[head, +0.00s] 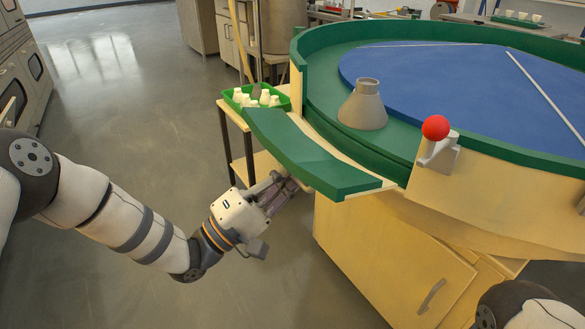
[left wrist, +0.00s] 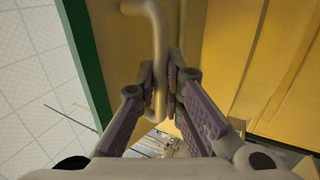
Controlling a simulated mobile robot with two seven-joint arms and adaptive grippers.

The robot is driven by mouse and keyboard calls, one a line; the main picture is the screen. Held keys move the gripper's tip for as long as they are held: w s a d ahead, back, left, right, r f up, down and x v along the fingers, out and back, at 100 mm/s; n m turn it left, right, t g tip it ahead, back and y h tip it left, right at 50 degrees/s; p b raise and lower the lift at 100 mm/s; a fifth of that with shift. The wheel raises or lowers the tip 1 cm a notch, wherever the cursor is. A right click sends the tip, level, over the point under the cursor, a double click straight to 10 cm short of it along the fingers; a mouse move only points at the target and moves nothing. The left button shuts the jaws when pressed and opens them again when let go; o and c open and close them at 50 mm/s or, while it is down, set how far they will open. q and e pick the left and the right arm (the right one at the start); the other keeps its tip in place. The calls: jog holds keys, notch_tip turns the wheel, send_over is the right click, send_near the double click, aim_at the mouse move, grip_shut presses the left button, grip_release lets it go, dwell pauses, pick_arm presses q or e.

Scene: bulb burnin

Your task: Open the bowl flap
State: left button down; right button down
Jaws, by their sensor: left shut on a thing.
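The bowl flap (head: 310,160) is a curved wall piece with a green top on the near left side of the round bowl (head: 330,65). It stands outward from the rim, leaving a gap in the wall. My left gripper (head: 288,186) is under the flap's outer side. In the left wrist view the gripper (left wrist: 163,80) is shut on a bent grey metal handle (left wrist: 157,35) in front of the flap's wooden face (left wrist: 107,45). In the head view the flap hides the handle. My right gripper is out of view.
A red-knobbed lever (head: 436,128) sits on the wall right of the gap. A grey cone (head: 363,108) stands inside by the blue disc (head: 450,80). A green tray (head: 284,90) of white bulbs is just behind the flap. Floor at left is clear.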

pick_arm(q)
jog(key=shift+d+f+b, duration=0.1)
jog(key=shift+f+b, duration=0.3)
jog(key=shift+f, duration=0.25)
jog(key=c, duration=1.7)
grip_release()
jog(key=v, duration=1.2)
